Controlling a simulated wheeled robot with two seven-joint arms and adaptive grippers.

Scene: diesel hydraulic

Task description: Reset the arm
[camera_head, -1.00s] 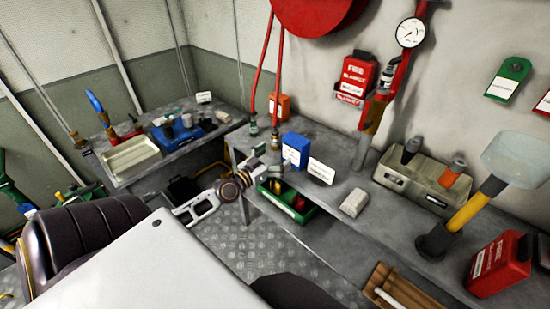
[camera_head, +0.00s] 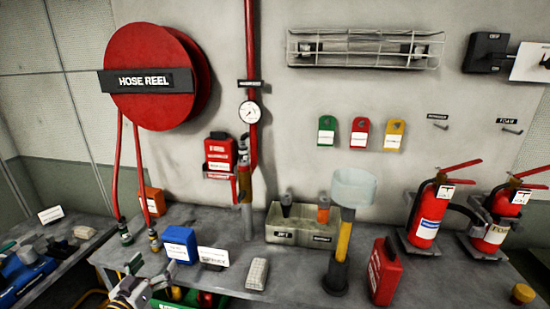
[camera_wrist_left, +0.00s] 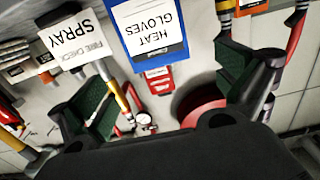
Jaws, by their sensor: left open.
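My left gripper (camera_head: 125,292) shows at the bottom left of the head view, low at the bench's front edge and partly cut off by the frame. In the left wrist view, its two fingers with green pads stand wide apart, and the gripper (camera_wrist_left: 168,92) is open with nothing between the pads. A blue box labelled heat gloves (camera_wrist_left: 150,32) and a white spray card (camera_wrist_left: 75,38) show beyond the fingers. In the head view, the blue box (camera_head: 180,244) stands on the bench just right of and behind the gripper. My right gripper is not in view.
The grey bench (camera_head: 225,285) carries a beige tray (camera_head: 300,228), a yellow-handled tool (camera_head: 343,240) and a red box (camera_head: 384,270). Two fire extinguishers (camera_head: 428,212) stand at the right. A red hose reel (camera_head: 150,100) hangs on the wall.

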